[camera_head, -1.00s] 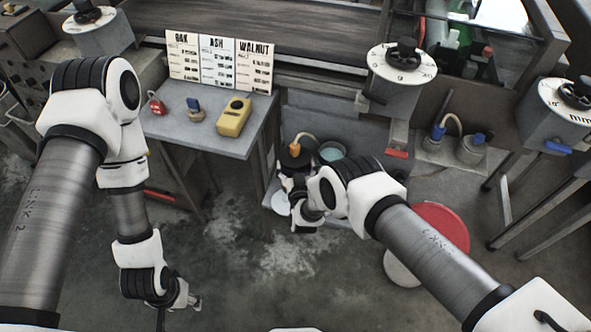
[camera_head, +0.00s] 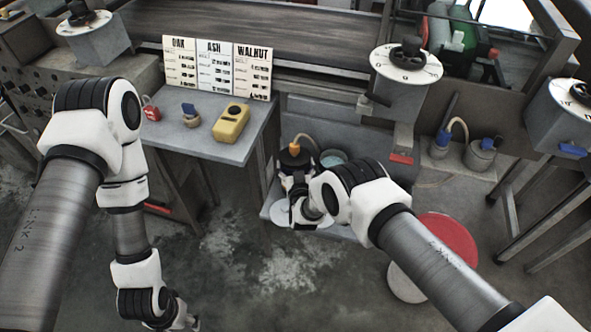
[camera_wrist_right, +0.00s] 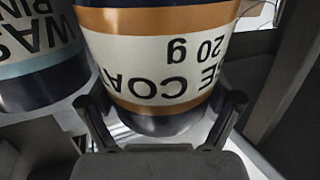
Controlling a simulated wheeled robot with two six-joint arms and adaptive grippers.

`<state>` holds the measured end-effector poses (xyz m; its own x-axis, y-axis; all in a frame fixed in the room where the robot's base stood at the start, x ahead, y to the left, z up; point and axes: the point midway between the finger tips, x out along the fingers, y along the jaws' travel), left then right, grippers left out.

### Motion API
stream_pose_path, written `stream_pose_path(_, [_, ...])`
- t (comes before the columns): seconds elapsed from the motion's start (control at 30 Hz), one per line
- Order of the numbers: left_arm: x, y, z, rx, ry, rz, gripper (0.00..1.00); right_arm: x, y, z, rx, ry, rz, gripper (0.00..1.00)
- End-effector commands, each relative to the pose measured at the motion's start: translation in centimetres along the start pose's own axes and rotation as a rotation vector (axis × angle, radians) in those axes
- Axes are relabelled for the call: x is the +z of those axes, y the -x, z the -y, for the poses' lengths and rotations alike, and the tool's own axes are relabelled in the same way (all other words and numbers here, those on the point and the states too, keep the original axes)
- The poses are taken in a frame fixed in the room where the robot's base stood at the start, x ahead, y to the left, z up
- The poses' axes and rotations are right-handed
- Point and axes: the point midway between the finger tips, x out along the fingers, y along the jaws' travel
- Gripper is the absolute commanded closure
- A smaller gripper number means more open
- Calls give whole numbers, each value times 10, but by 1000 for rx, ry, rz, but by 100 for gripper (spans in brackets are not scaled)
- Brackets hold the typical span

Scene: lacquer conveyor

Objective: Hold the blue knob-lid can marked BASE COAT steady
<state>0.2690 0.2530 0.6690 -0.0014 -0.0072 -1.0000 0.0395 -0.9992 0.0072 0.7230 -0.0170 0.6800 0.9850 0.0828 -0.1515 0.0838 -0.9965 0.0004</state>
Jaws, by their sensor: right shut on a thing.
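The BASE COAT can (camera_wrist_right: 160,60) fills the middle of the right wrist view. It is dark blue with copper bands and a cream label, which reads upside down. My right gripper (camera_wrist_right: 165,115) has a finger on each side of its lower part and is shut on it. In the head view the dark can (camera_head: 294,162) stands on a low shelf, with an orange cap and a pale tube at its top. My right gripper (camera_head: 297,185) is in front of it, partly hidden by my wrist. My left gripper (camera_head: 192,321) hangs low at the bottom edge, its fingers unclear.
Another can (camera_wrist_right: 42,55), with a partly visible label, stands close by at left in the wrist view. A grey table (camera_head: 178,140) holds a yellow device (camera_head: 231,122) and recipe cards (camera_head: 217,67). A red-topped stool (camera_head: 447,245) is at right. Open floor lies at front centre.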

Motion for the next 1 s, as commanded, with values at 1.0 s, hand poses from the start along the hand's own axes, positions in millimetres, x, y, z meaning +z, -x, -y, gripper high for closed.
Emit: stream_pose_path(1.0, [0, -44, 0, 0, 0, 0, 47, 2, -36, -4, 1, -1, -5, 80])
